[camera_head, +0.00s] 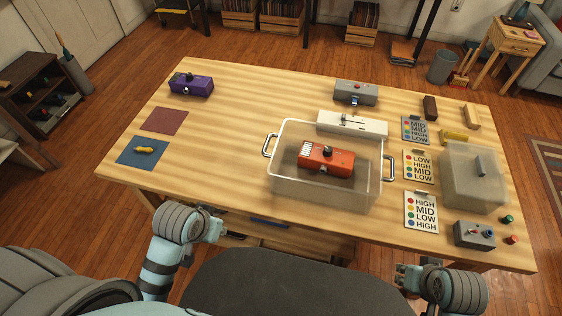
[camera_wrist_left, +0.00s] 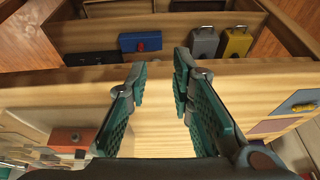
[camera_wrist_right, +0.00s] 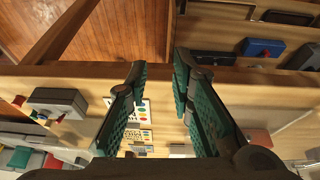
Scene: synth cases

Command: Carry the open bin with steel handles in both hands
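The open clear bin (camera_head: 325,193) stands on the table with an orange box (camera_head: 326,158) inside it. One steel handle (camera_head: 269,145) is on its left wall and another steel handle (camera_head: 389,168) on its right wall. My left gripper (camera_head: 219,231) is at the table's front edge, in front and left of the bin, apart from it. My right gripper (camera_head: 401,277) is in front of the table, right of the bin, also apart. In the wrist views the left fingers (camera_wrist_left: 160,78) and right fingers (camera_wrist_right: 160,78) are spread with nothing between them.
Label cards (camera_head: 421,212), a frosted cover (camera_head: 473,185) and a grey control box (camera_head: 474,235) stand close right of the bin. A white device (camera_head: 352,123) is right behind it. An open drawer (camera_wrist_left: 185,28) with boxes lies below the table edge.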

